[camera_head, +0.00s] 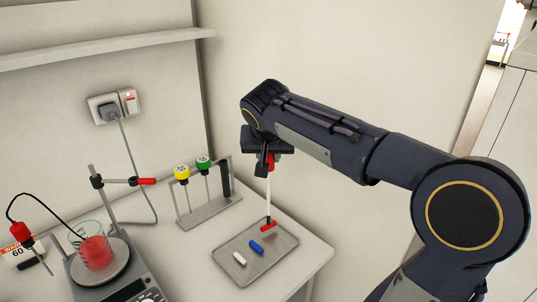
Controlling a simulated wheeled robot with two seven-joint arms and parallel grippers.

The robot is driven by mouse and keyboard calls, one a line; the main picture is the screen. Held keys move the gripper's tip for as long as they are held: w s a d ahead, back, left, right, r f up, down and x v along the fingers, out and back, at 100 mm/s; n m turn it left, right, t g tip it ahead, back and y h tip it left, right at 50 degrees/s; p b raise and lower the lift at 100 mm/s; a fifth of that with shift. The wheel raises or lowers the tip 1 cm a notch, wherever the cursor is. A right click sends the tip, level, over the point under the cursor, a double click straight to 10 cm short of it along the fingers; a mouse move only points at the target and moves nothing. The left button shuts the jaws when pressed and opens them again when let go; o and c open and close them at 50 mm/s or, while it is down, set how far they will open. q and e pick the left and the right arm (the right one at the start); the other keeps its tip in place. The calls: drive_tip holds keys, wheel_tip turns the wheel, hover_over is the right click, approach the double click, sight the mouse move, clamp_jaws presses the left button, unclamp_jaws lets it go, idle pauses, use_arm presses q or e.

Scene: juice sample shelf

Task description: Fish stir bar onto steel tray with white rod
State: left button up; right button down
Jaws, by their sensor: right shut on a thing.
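My right gripper (264,160) is shut on the white rod (269,190), near the rod's red upper part. The rod hangs nearly upright over the steel tray (227,262), with its dark tip down. A red stir bar (268,227) is at the tip, at the tray's far side; I cannot tell whether it hangs from the tip or rests on the tray. A blue bar (256,247) and a white bar (239,258) lie on the tray. A beaker with red liquid (96,252) stands on a stirrer plate (75,268) at the left. My left gripper is out of view.
A rack (209,211) behind the tray holds a yellow-topped tool (182,173) and a green-topped tool (204,164). A stand with a red-ended clamp (146,181) rises by the beaker. The table's right edge is close to the tray.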

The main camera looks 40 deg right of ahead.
drive_tip(key=shift+f+b, duration=0.6)
drive_tip(key=shift+f, duration=0.1)
drive_tip(key=shift+r, duration=0.15)
idle(0.3)
